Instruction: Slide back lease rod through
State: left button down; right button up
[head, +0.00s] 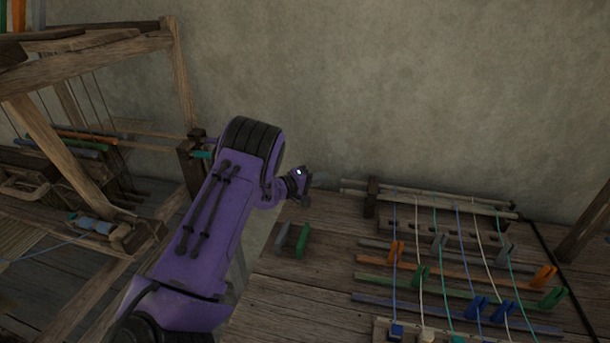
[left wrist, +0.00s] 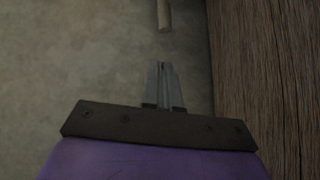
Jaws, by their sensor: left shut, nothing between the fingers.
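Two pale lease rods lie at the back of the wooden bench; the back lease rod (head: 353,182) sticks out left past a dark upright block. My left gripper (head: 303,187) is left of the rod ends, apart from them; its fingers are hard to make out in the head view. In the left wrist view my left gripper (left wrist: 164,68) is shut and empty. A round wooden rod end (left wrist: 164,16) lies straight ahead of its tips with a small gap. I cannot tell for certain which rod this is. My right gripper is not in view.
Coloured warp threads (head: 436,235) cross several coloured sticks with clips on the bench (head: 310,270). A grey and a green clip (head: 302,240) stand at its left. The loom frame (head: 182,85) is at left. A plain wall is behind.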

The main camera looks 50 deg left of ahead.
aim_at(342, 180)
pick_arm(q)
jog(key=shift+w+d+f, duration=0.15)
jog(key=shift+w+d, duration=0.25)
jog(key=shift+d, duration=0.25)
jog(key=shift+w+d+f, duration=0.1)
jog(key=shift+w+d, duration=0.25)
jog(key=shift+d, duration=0.25)
jog(key=shift+w+d+r+p, duration=0.1)
jog(key=shift+w+d+p, duration=0.25)
jog(key=shift+d+p, duration=0.25)
jog(key=shift+d, duration=0.3)
